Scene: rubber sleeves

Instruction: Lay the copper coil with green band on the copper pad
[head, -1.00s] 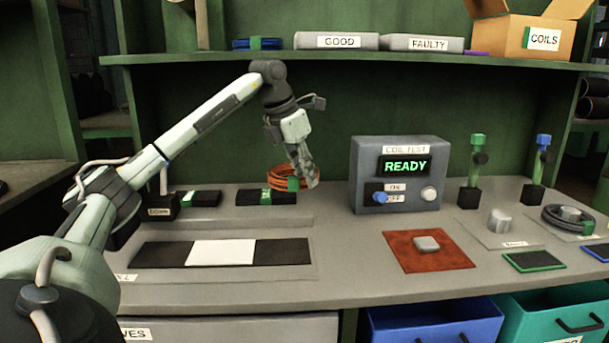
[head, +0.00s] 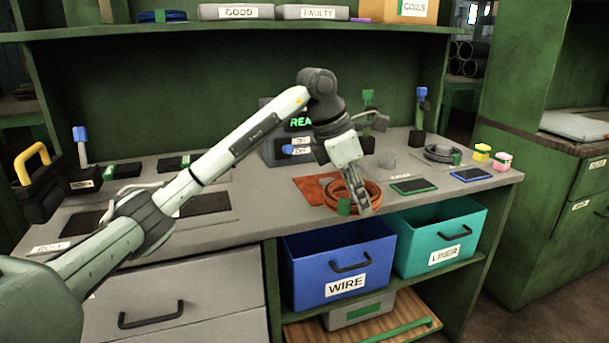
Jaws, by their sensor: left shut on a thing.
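My left gripper (head: 362,208) is shut on the copper coil (head: 372,187), an orange-brown ring with a green band (head: 344,207) on its near left side. The coil is in front of the right part of the copper pad (head: 308,188), a rust-red square on the bench. I cannot tell how high the coil is above the pad. The gripper and coil hide the pad's right side and the grey block seen on it earlier. My right gripper is not in view.
The coil tester (head: 274,151) stands behind the pad, partly hidden by my arm. A green-edged dark pad (head: 413,186) lies to the right, with a dark coil (head: 440,153) behind it. A blue WIRE bin (head: 340,262) and teal LINER bin (head: 441,237) sit below the front edge.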

